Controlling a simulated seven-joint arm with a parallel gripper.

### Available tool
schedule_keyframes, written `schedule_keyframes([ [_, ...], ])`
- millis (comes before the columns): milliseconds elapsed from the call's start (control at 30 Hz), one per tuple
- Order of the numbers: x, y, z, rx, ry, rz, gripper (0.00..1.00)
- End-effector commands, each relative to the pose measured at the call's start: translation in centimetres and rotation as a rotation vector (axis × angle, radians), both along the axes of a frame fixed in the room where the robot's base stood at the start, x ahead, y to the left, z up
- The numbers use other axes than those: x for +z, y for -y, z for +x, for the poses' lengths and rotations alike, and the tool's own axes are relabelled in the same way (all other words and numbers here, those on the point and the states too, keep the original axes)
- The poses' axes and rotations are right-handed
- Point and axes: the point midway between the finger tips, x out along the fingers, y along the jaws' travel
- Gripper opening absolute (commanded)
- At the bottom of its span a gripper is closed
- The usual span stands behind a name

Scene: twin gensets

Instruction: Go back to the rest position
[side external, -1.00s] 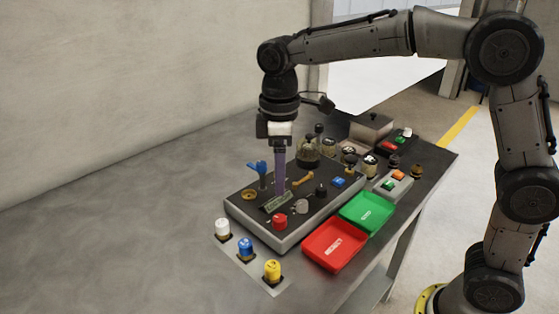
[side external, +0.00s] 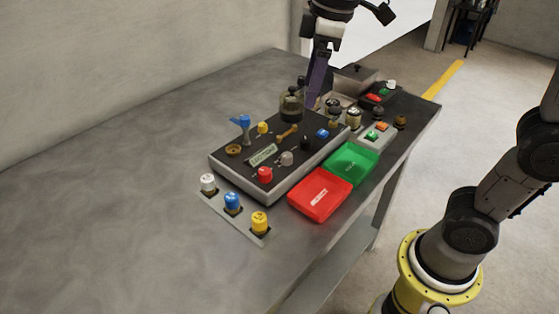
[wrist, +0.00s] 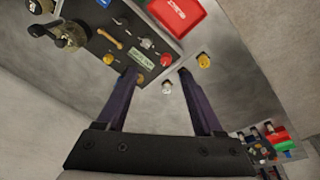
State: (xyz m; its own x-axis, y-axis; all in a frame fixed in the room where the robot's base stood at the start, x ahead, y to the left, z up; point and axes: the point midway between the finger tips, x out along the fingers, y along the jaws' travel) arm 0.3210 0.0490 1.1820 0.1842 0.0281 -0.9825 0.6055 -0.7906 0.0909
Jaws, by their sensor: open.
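My gripper (side external: 315,98) is raised over the back right part of the dark control panel (side external: 222,162), near the glass-domed part. In the wrist view its two purple fingers (wrist: 158,72) are spread apart with nothing between them. In the side view the fingers overlap, and no object shows in them. The arm links between wrist and base run partly out of the picture at the top.
The panel carries a blue lever (side external: 242,122), a red knob (side external: 265,174) and a glass dome (side external: 291,105). A red tray (side external: 320,195) and green tray (side external: 351,163) lie beside it. White, blue and yellow knobs (side external: 259,221) stand in front. The table's left is clear.

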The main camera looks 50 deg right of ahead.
Motion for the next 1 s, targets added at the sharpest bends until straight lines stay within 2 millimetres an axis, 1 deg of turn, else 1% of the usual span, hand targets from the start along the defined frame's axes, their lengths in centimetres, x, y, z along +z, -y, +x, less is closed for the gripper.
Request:
schedule_keyframes([
  [33, 0.4, 1.0, -2.1, -0.044, 0.037, 0.01, 0.69],
  [167, 0.0, 2.9, -6.8, -0.164, 0.117, 0.038, 0.69],
  [200, -0.5, 3.3, -8.1, -0.205, 0.141, 0.048, 0.69],
  [267, -1.4, 3.9, -10.2, -0.269, 0.177, 0.065, 0.69],
  [300, -2.2, 4.2, -11.4, -0.311, 0.199, 0.077, 0.69],
  [367, -3.5, 4.6, -13.0, -0.373, 0.231, 0.097, 0.69],
  [400, -4.5, 4.7, -13.9, -0.412, 0.245, 0.108, 0.69],
  [433, -5.2, 4.8, -14.5, -0.439, 0.256, 0.119, 0.69],
  [533, -7.4, 5.0, -15.8, -0.516, 0.274, 0.146, 0.69],
  [600, -8.7, 4.9, -16.2, -0.56, 0.27, 0.161, 0.69],
  [667, -9.5, 4.9, -16.2, -0.597, 0.268, 0.174, 0.69],
  [733, -9.2, 4.9, -15.7, -0.624, 0.286, 0.191, 0.69],
  [1000, -9.1, 4.9, -15.7, -0.629, 0.288, 0.193, 0.69],
])
